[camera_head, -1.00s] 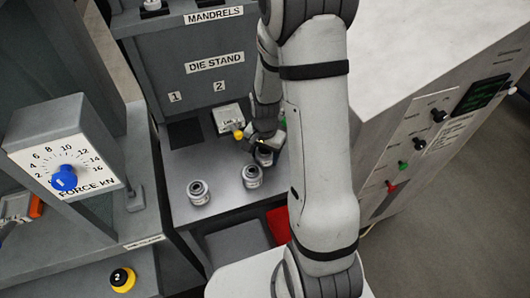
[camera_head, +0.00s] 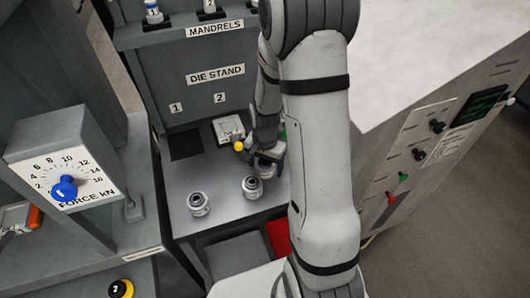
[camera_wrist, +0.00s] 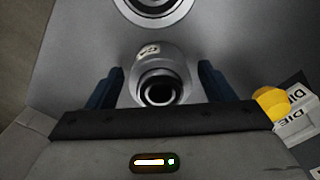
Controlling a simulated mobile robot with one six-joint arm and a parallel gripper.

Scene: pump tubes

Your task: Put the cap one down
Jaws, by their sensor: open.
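A yellow knob (camera_head: 238,146) and a white DIE block (camera_head: 228,128) are just left of my gripper. The die stand (camera_head: 225,90) rises behind. A red bin (camera_head: 281,238) lies below the bench's front edge. A control cabinet (camera_head: 400,190) stands right.

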